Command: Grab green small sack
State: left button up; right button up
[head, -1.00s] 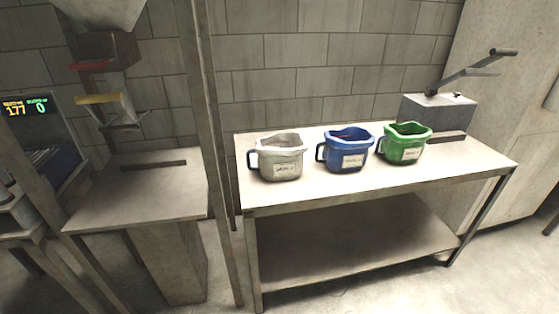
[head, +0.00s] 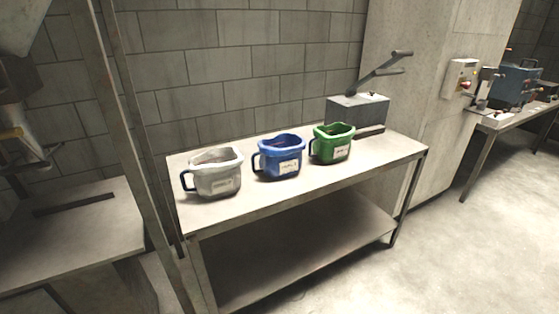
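A green small container (head: 333,145), open at the top with a white label on its front, stands upright on the metal table (head: 315,186). It is the rightmost of three similar containers in a row. I cannot tell from here what it holds. Neither of my grippers shows in the head view.
A blue container (head: 279,159) and a grey one (head: 214,175) stand to the left of the green one. A grey lever device (head: 357,107) sits behind it. A metal post (head: 124,120) rises at the left. The floor (head: 450,255) at the right is clear.

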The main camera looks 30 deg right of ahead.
aim_at(332, 143)
jog(key=z, duration=1.3)
jog(key=i+l+u, duration=0.1)
jog(key=i+l, duration=0.55)
jog(key=i+l+u, duration=0.1)
jog(key=i+l, duration=0.5)
jog(key=l, duration=0.2)
